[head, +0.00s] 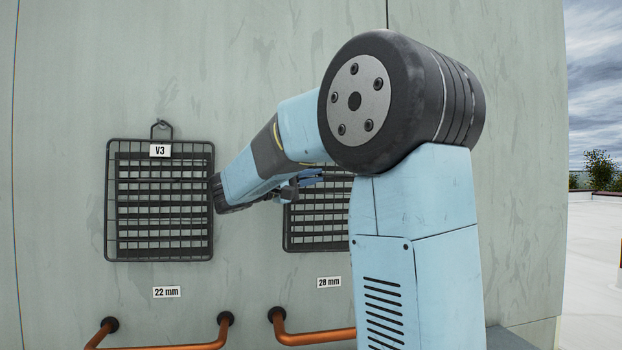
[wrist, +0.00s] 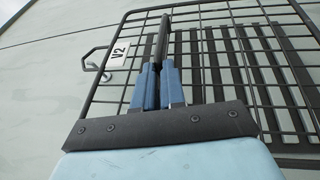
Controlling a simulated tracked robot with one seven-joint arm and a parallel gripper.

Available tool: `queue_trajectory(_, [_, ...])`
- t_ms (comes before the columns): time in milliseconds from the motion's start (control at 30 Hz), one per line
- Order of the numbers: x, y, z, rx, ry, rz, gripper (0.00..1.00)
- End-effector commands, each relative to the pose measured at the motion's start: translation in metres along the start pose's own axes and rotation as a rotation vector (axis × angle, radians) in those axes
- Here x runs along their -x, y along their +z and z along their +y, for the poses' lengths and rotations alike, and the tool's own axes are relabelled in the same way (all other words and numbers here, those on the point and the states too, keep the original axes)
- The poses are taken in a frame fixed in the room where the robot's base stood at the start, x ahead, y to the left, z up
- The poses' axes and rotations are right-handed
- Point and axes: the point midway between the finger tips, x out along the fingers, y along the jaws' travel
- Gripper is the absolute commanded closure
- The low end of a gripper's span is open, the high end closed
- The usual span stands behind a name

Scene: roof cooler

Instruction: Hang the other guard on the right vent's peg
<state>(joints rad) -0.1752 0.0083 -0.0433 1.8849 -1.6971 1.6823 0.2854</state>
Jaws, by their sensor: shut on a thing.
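My gripper (wrist: 163,42) is shut on the black wire guard labelled V2 (wrist: 247,14), gripping its frame. The guard is in front of the dark slats of the right vent (wrist: 262,62). Its wire hanging loop (wrist: 92,57) sticks out beside the V2 label; I cannot tell whether it is around a peg. In the head view my gripper (head: 303,183) is at the right vent (head: 318,215), whose top and right side my arm hides.
Labels reading 22 mm (head: 166,292) and 28 mm (head: 329,282) are on the wall (head: 250,60) below the vents. Copper pipes (head: 160,345) stick out under them. Open roof (head: 595,270) lies at the far right.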

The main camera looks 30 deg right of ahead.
Motion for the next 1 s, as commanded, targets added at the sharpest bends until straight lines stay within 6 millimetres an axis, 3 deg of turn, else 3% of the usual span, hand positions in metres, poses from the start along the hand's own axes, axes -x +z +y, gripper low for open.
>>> queue_trajectory(600, [-0.007, -0.024, -0.007, 0.001, 0.001, 0.001, 1.00])
queue_trajectory(1000, [-0.008, -0.028, -0.011, 0.001, 0.000, 0.001, 1.00])
